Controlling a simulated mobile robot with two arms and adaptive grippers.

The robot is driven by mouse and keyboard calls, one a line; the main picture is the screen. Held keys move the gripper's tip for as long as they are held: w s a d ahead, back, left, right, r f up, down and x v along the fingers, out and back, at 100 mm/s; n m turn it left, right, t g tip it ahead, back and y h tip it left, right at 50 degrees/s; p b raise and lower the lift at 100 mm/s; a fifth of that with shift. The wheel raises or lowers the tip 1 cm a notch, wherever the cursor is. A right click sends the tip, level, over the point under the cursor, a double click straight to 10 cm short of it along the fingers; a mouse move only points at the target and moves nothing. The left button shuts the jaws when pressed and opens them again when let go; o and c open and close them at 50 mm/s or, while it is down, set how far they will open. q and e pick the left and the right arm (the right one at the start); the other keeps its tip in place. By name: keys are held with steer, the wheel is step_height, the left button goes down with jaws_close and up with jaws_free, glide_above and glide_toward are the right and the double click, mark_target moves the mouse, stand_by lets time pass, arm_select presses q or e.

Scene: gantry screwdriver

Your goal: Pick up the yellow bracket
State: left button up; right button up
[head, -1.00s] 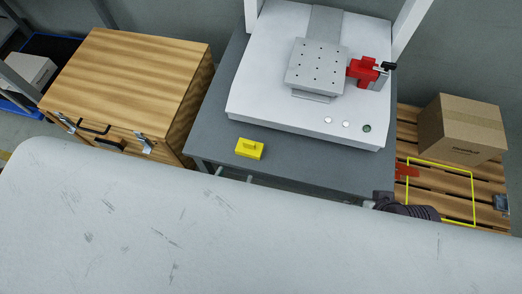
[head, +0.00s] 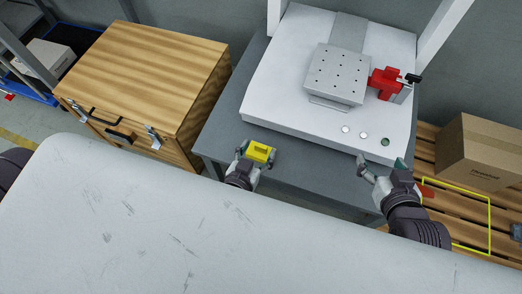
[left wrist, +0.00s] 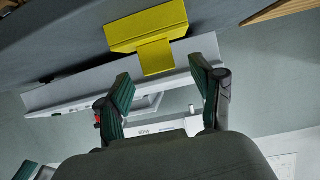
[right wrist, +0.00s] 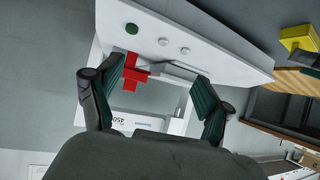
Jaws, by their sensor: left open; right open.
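The yellow bracket (head: 261,152) lies on the grey table (head: 222,118), close to its front edge and left of the white machine. My left gripper (head: 256,150) is open at the bracket in the head view, its fingers to either side. In the left wrist view the bracket (left wrist: 152,32) shows just beyond the open fingertips (left wrist: 160,82), with its tab pointing between them. I see no contact. The bracket also shows at the right edge of the right wrist view (right wrist: 299,39). My right gripper (head: 380,172) is open and empty near the table's front right corner.
A white machine base (head: 290,95) with a perforated metal plate (head: 338,74) and a red clamp (head: 385,82) stands on the table. A wooden cabinet (head: 150,75) is at left. A cardboard box (head: 480,145) sits on a pallet at right.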

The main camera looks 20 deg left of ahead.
arm_select(q)
steer(key=shift+x, duration=1.35)
jaws_close()
arm_select(e)
steer(key=w+r+t, duration=0.1)
steer(key=w+a+r+t, duration=0.1)
steer(key=r, duration=0.1)
steer(key=shift+y, duration=0.4)
